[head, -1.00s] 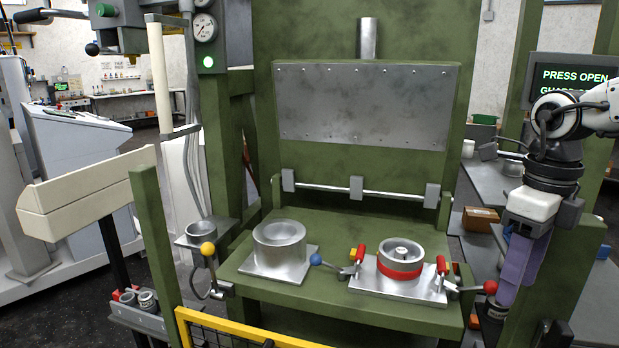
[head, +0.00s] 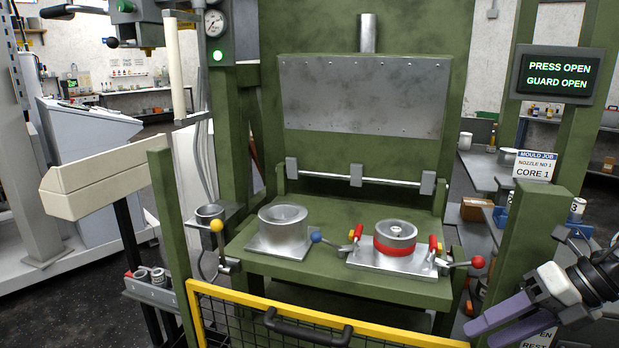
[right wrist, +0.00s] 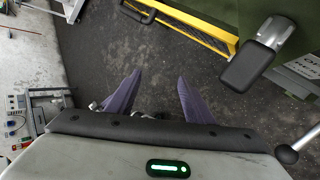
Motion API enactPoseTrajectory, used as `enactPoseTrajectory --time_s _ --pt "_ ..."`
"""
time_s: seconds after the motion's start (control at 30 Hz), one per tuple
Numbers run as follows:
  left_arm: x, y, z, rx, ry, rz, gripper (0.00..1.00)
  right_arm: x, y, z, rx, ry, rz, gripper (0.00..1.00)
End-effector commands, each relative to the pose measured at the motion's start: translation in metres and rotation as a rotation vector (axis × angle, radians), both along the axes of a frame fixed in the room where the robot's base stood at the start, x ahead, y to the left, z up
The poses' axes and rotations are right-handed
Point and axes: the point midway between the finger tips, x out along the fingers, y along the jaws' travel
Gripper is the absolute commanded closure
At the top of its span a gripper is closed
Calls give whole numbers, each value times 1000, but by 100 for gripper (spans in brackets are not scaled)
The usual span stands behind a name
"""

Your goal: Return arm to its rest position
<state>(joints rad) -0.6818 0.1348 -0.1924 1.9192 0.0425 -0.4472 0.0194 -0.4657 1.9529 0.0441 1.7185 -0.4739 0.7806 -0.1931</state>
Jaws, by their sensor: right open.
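My right gripper (head: 486,324) is at the lower right of the head view, beside the green press post. Its two purple fingers point left and are apart, with nothing between them. In the right wrist view the same open gripper (right wrist: 154,80) hangs over the dark speckled floor (right wrist: 175,55). My left gripper is not in view.
The green press (head: 330,228) carries a plain metal ring mould (head: 283,215) and a red-banded mould (head: 395,246) clamped on a plate. A yellow guard rail (head: 260,303) crosses in front. A screen (head: 557,76) reads "PRESS OPEN, GUARD OPEN". Free floor lies at the lower left.

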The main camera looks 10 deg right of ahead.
Motion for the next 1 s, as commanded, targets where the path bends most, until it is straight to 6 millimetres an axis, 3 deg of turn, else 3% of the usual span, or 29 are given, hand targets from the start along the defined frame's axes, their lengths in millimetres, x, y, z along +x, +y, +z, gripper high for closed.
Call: enactPoseTrajectory --time_s 0.03,0.33,0.57,0.67,0.8,1.0 --pt "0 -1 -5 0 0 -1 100 -2 2 -25 107 -1 -97 53" --pt "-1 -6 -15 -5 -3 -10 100 -15 10 -133 601 53 -708 53" --pt "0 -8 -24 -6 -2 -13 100 -51 34 -227 905 222 -1212 53" --pt "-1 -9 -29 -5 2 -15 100 -74 56 -267 1015 333 -1429 53" --pt "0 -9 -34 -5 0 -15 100 -109 103 -316 1143 529 -1719 53" --pt "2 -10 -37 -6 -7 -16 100 -147 175 -352 1246 808 -2013 53"
